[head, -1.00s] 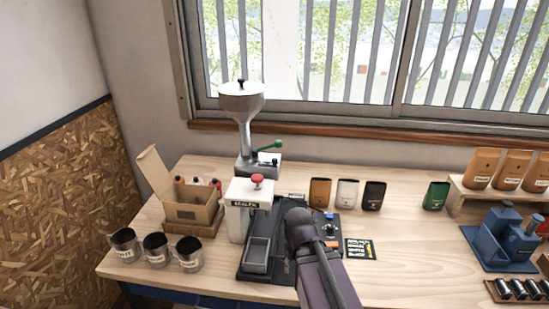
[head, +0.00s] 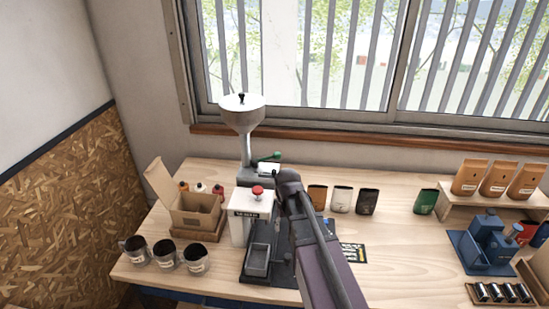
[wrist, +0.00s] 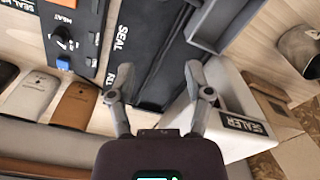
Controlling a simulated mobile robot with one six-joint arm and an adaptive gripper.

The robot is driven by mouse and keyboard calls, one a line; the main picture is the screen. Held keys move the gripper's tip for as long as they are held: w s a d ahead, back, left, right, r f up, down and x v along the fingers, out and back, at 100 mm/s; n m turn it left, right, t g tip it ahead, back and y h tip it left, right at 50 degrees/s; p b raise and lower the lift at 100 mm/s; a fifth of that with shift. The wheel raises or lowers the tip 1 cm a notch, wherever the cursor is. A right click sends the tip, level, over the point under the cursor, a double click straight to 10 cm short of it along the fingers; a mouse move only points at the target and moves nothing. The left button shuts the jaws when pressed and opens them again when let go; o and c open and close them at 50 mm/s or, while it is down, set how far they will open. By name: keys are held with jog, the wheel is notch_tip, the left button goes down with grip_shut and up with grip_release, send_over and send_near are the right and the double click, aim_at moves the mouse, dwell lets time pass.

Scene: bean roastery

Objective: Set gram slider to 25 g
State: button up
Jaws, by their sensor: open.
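My gripper (wrist: 157,82) is open and empty in the wrist view, its two fingers spread above the dark mat (wrist: 150,45) lettered SEAL. In the head view my arm covers the gripper.
The white sealer (head: 240,230) with a red knob (head: 258,192) stands left of my arm, a grey tray (head: 257,262) in front. Several pouches (head: 341,199) line the back. An open box (head: 195,212) and metal cups (head: 164,252) are left.

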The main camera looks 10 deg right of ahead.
aim_at(274, 170)
jog(key=w+r+n+p, duration=0.3)
jog(key=w+r+p, duration=1.6)
jog(key=r+p, duration=0.2)
jog(key=shift+w+d+r, duration=0.15)
jog(key=shift+w+r, duration=0.1)
jog(key=shift+r, duration=0.55)
jog(key=shift+f, duration=0.25)
jog(key=f+b, duration=1.3)
jog(key=shift+s+a+f+b, duration=0.15)
jog(key=shift+a+b, duration=0.1)
jog(key=shift+b, duration=0.15)
grip_shut()
